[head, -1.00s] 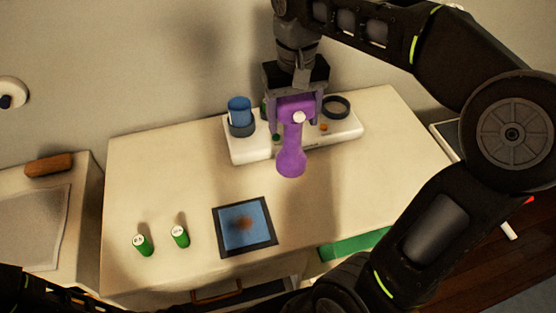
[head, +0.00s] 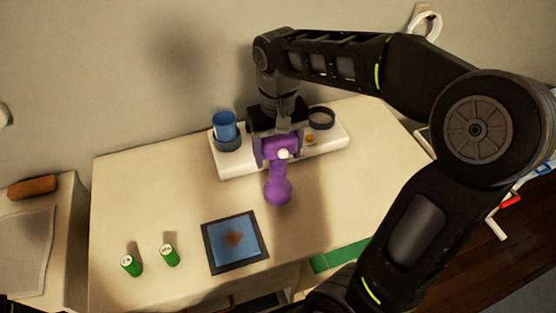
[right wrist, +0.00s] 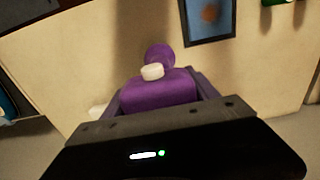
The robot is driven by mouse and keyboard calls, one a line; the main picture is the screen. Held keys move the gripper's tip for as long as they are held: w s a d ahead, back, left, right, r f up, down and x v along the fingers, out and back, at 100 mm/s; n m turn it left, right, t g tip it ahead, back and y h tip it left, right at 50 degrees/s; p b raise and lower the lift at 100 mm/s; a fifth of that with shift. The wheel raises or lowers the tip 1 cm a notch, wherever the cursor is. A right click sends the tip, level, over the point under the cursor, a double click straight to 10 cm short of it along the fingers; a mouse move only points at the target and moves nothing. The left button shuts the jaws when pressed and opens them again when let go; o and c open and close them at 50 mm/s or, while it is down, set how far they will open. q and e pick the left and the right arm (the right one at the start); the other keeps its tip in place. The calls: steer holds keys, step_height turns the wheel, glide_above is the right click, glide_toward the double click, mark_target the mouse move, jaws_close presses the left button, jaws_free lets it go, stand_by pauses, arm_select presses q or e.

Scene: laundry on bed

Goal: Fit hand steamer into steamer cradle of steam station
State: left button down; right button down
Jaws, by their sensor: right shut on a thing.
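The hand steamer (head: 277,188) is purple with a white knob. My right gripper (head: 279,157) is shut on it, with a finger on each side of its body. Its rounded end points toward the front of the table. The steamer also shows in the right wrist view (right wrist: 157,91). The white steam station (head: 239,166) stands at the back of the table, partly hidden behind my gripper. The dark ring (head: 321,118) on its right end looks like the steamer cradle and appears empty. The steamer is left of this ring. My left gripper is not in view.
A blue cup-like tank (head: 224,125) sits in a grey ring on the station's left end. A dark-framed blue pad (head: 235,241) and two green cylinders (head: 131,265) (head: 169,255) lie toward the front. The table (head: 355,190) is clear right of the steamer.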

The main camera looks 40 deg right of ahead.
mark_target(277, 190)
step_height(277, 190, down, 3)
steer(key=shift+f, duration=0.2)
steer(key=shift+f, duration=0.15)
steer(key=shift+c, duration=1.1)
jaws_free()
